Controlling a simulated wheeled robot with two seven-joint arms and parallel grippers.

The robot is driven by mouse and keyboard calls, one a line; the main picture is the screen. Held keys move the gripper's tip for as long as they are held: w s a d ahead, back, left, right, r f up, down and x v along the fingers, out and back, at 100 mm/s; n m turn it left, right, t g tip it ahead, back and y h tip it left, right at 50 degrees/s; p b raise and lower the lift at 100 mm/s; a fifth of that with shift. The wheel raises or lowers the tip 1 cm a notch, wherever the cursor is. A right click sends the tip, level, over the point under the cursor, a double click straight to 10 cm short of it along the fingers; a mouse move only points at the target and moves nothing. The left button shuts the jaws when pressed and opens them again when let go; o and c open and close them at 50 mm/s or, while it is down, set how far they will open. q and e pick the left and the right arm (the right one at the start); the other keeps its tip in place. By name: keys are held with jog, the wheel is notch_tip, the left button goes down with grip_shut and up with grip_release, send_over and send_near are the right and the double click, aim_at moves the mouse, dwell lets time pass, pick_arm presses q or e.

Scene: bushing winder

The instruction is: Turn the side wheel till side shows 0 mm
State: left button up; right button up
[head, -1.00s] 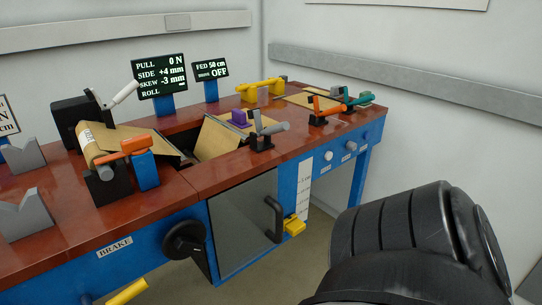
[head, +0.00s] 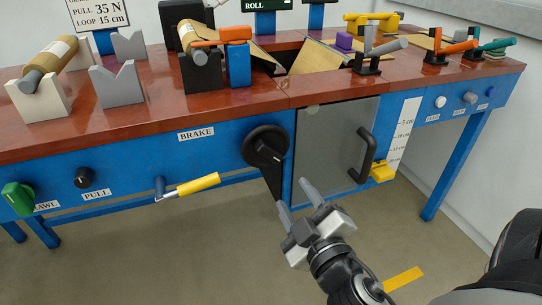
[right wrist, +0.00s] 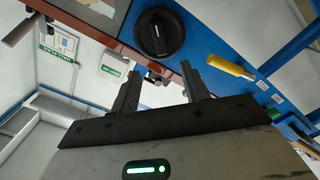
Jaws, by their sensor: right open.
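A black round wheel (head: 265,146) with a raised grip sits on the blue front panel, left of the grey door; no label of its own is readable. It also shows in the right wrist view (right wrist: 158,33). My right gripper (head: 296,203) is open and empty, below and right of the wheel in the head view, its fingers pointing up toward the panel and apart from the wheel. Its two fingers also show in the right wrist view (right wrist: 160,70). The readout screen (head: 266,4) is cut off at the top; only ROLL shows, so the side value is hidden. My left gripper is out of view.
The grey door (head: 335,150) has a black handle (head: 364,155). A yellow brake lever (head: 190,187) sticks out left of the wheel. A black PULL knob (head: 84,178) and green knob (head: 18,197) are further left.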

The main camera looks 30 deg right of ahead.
jog(key=p, duration=0.2)
send_near(269, 155)
jog(key=w, duration=0.1)
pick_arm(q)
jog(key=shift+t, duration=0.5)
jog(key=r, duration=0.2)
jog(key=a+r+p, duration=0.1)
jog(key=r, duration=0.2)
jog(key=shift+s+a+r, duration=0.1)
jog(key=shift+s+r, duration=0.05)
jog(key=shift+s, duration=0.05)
pick_arm(e)
jog(key=x, duration=0.8)
jog(key=shift+d, duration=0.2)
jog(key=c, duration=1)
